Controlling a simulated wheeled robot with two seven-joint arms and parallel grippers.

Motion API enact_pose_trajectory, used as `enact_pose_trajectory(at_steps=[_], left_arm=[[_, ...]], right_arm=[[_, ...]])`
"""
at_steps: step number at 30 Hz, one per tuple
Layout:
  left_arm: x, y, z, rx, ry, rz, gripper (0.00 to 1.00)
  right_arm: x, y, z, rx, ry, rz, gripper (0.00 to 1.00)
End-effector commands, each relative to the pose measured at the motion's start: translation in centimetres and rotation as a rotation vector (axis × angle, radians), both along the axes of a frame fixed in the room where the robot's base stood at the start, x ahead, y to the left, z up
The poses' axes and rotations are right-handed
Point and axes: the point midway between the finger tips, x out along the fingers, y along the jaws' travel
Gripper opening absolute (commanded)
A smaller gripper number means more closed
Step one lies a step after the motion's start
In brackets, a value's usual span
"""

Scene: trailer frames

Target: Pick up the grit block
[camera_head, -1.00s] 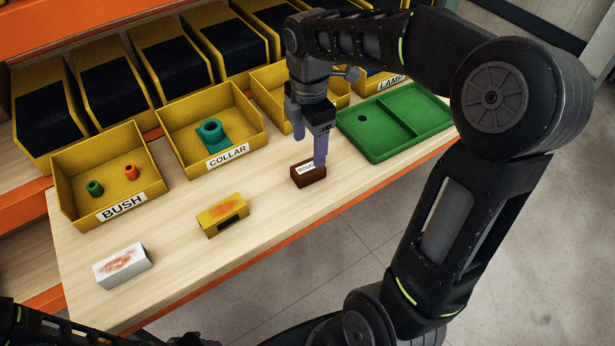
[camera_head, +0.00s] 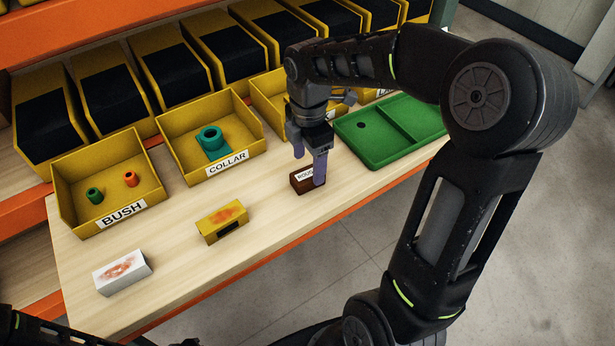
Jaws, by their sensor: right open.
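The grit block looks to be the small dark brown block (camera_head: 302,184) with a white label, partly readable as "ROUG", on the wooden table near its front edge. My right gripper (camera_head: 309,168) is open and pointing down at it. One purple finger stands at the block's right front side and hides part of it. The other finger is behind it, to the left. I cannot tell whether the fingers touch the block. My left arm shows only as a dark piece at the lower left corner, and its gripper is not clearly seen.
A yellow block (camera_head: 222,222) and a white block (camera_head: 122,273) with reddish smears lie to the left. Yellow bins labelled BUSH (camera_head: 72,213) and COLLAR (camera_head: 177,153) hold small parts. A green two-part tray (camera_head: 369,150) stands right of the brown block. Bare tabletop surrounds the blocks.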

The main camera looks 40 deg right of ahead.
Motion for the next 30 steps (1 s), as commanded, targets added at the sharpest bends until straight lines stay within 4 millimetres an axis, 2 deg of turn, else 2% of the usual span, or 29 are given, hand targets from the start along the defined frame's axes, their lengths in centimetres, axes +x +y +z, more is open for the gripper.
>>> enact_pose_trajectory(at_steps=[6,9,27,30], left_arm=[[0.0,0.0,0.5,0.0,0.0,0.0,0.36],[0.0,0.0,0.6,0.0,0.001,0.0,0.36],[0.0,0.0,0.5,0.0,0.001,0.0,0.36],[0.0,0.0,0.5,0.0,0.001,0.0,0.36]], right_arm=[[-0.2,-0.1,-3.2,0.001,0.003,-0.001,0.67],[-0.2,-0.2,-4.0,0.0,0.001,-0.002,0.67],[-0.1,-0.2,-4.2,0.0,-0.001,-0.002,0.67],[-0.1,-0.2,-4.2,0.0,-0.001,-0.001,0.61]])
